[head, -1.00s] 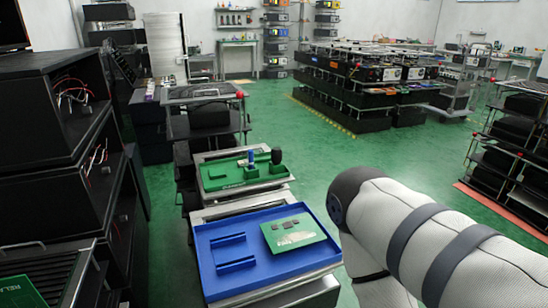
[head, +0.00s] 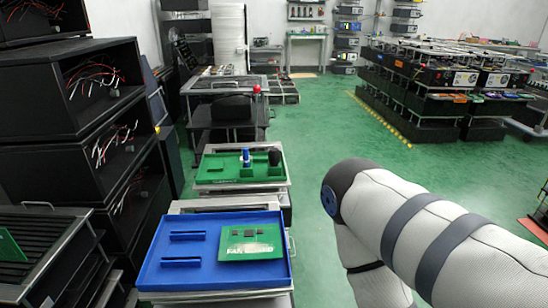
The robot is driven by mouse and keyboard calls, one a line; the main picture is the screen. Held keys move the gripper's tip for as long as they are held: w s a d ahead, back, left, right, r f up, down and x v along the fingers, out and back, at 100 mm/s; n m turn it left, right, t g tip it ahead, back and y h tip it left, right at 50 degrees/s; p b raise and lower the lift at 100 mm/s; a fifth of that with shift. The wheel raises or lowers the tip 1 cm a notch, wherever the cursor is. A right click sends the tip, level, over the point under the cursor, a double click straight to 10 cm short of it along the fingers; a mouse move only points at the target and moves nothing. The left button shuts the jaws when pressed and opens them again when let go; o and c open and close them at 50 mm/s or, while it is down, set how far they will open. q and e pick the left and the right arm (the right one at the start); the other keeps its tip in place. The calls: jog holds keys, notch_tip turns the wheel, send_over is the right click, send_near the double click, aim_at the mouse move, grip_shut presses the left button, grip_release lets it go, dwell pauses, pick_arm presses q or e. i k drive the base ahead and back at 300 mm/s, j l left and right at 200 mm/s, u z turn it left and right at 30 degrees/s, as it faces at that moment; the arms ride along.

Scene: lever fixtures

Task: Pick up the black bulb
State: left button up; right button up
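The black bulb (head: 275,157) stands upright at the right end of a green tray (head: 222,172) in the head view. Its lower part sits by a raised green block. A blue-topped piece (head: 246,156) stands to its left on the same tray. My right arm comes in from the lower right, but its gripper is out of the picture. My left gripper is not in view either.
A blue tray (head: 160,268) with a green board (head: 252,241) and two slotted blue holders stands in front of the green tray. Black racks with loose wires (head: 92,75) line the left.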

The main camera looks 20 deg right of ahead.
aim_at(274, 155)
jog(key=l+u, duration=0.2)
jog(key=l, duration=0.3)
jog(key=k+l+u, duration=0.2)
jog(key=l, duration=0.25)
jog(key=l+u, duration=0.2)
jog(key=l, duration=0.25)
jog(key=l+u, duration=0.35)
jog(key=l, duration=0.35)
jog(key=l+u, duration=0.3)
jog(key=l, duration=0.45)
